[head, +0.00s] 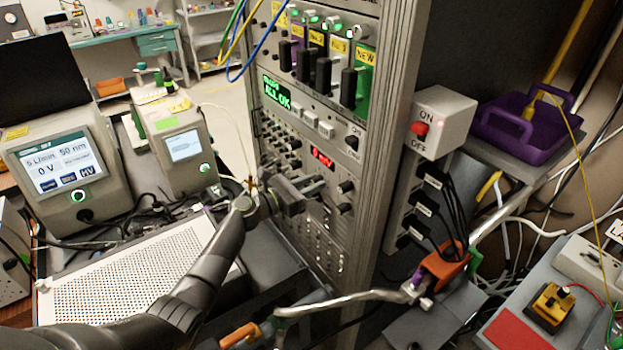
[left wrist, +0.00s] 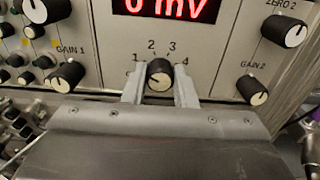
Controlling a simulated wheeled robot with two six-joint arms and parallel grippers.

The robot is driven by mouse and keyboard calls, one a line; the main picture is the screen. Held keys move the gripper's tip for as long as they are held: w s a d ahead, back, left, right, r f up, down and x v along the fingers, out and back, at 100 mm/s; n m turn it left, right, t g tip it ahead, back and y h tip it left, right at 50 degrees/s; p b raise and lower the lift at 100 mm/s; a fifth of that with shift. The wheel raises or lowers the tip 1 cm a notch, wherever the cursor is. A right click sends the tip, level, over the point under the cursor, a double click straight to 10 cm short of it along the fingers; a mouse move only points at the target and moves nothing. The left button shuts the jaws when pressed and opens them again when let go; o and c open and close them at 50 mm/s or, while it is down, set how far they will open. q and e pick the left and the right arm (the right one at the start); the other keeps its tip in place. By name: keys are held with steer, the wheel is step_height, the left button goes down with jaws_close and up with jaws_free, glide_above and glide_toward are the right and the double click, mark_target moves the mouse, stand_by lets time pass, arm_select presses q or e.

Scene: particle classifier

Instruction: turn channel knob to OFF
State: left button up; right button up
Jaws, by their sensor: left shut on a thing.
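The channel knob (left wrist: 159,73) is a small black knob with a pale grey face, on a light panel under a red "0 mV" display (left wrist: 165,8). The marks 1, 2, 3 and 4 stand around its upper side. A pale line on its face points roughly to the lower left; I read no OFF label. My left gripper (left wrist: 159,84) has one finger on each side of the knob and is shut on it. In the head view my left gripper (head: 318,190) is at the rack panel below the red display (head: 322,159) and hides the knob. My right gripper is not in view.
GAIN 1 (left wrist: 67,76) and GAIN 2 (left wrist: 252,90) knobs flank the channel knob. More knobs and switches fill the rack (head: 395,130). A white perforated plate (head: 125,275) lies below my left arm. An ON/OFF switch box (head: 443,121) is right of the rack.

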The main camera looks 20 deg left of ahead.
arm_select(q)
steer(key=n+p, duration=0.2)
steer(key=n, duration=0.3)
steer(key=shift+n+p, duration=0.3)
steer(key=shift+f+n+p, duration=0.15)
steer(key=shift+n+p, duration=0.7)
steer(key=shift+n, duration=1.25)
steer(key=o, duration=1)
steer(key=b+v, duration=0.3)
steer(key=v, duration=1.4)
steer(key=shift+a, duration=0.2)
steer(key=shift+s, duration=0.15)
